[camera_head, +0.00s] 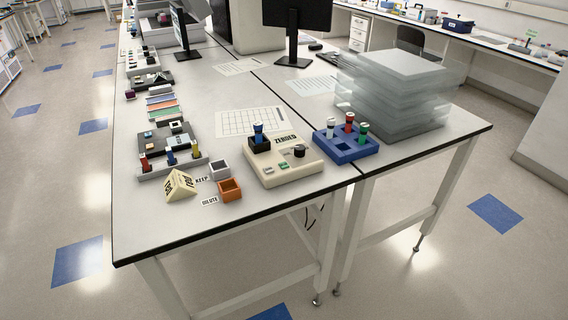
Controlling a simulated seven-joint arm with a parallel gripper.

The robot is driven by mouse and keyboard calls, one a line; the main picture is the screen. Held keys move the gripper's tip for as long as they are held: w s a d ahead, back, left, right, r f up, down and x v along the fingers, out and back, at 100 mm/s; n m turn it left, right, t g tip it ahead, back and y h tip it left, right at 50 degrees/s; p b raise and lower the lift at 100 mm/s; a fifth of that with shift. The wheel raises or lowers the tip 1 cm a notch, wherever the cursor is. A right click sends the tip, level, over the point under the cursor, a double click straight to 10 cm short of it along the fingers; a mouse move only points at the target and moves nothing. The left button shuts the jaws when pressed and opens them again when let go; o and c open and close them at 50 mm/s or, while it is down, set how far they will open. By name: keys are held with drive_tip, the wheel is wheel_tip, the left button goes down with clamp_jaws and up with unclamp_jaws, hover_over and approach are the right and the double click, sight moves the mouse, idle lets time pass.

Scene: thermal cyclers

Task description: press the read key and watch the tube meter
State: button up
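The tube meter (285,175) is a cream box near the front edge of the bench. A tube with a blue cap (258,129) stands upright in its black well (259,146). The word "ZEROED" shows on the meter's top. A blue rack (345,157) to the right holds tubes with white, red and green caps. My gripper is not in view.
A grey cup (219,170) by a "KEEP" label and an orange cup (230,190) by a "DILUTE" label stand left of the meter. A yellow wedge sign (181,185) is beside them. Translucent stacked sheets (400,90) stand behind the rack. The front-left bench top is clear.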

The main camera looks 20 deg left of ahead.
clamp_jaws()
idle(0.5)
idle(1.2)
